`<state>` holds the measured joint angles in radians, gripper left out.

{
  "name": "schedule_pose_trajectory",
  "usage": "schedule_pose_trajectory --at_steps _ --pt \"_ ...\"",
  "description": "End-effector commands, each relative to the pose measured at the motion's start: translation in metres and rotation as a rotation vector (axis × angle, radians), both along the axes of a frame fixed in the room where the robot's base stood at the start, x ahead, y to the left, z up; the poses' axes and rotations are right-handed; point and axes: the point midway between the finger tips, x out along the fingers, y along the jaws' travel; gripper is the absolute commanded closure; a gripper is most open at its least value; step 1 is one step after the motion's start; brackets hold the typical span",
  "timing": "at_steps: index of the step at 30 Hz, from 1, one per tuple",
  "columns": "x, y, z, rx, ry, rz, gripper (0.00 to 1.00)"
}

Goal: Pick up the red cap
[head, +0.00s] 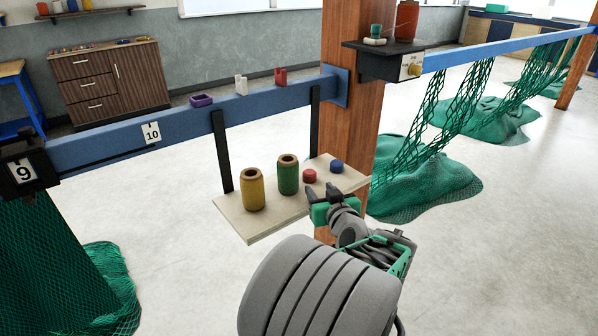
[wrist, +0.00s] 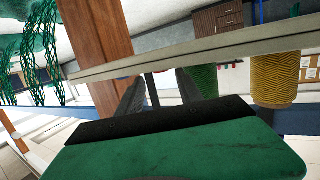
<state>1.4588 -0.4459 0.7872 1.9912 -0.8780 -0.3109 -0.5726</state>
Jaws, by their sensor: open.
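The red cap (head: 309,176) is a small, short cylinder standing on a pale shelf board (head: 262,222). A similar blue cap (head: 336,166) stands to its right, and a green spool (head: 288,175) to its left. My gripper (head: 323,190) is at the board's front edge, just in front of and slightly right of the red cap. Its jaws are open, with nothing seen between them. The wrist view is upside down and shows my gripper (wrist: 158,88) close to the board's edge (wrist: 200,52).
A yellow spool (head: 252,190) stands left of the green one. Black brackets (head: 222,150) hang the board from a blue rail (head: 190,117), beside a wooden post (head: 346,100). The rail carries a purple tray (head: 201,100) and small white and red items. Green nets (head: 425,185) hang at right.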

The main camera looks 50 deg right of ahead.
Motion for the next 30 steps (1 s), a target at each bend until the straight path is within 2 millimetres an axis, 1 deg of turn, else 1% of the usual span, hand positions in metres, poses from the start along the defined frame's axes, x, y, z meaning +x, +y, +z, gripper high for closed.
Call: schedule_pose_trajectory --at_steps 2,5,11,15,18,25,30 --pt "0.001 -0.001 0.0 0.0 0.0 0.0 0.57" --pt "0.009 -0.006 -0.002 0.002 0.001 0.002 0.57" --pt "0.032 -0.023 -0.005 0.002 0.001 0.002 0.57" --pt "0.053 -0.039 -0.009 0.003 0.002 0.003 0.57" --pt "0.061 -0.045 -0.011 0.002 0.0 0.001 0.57" --pt "0.062 -0.046 -0.012 0.0 0.0 0.0 0.58" --pt "0.062 -0.046 -0.012 0.0 0.0 0.0 0.72"
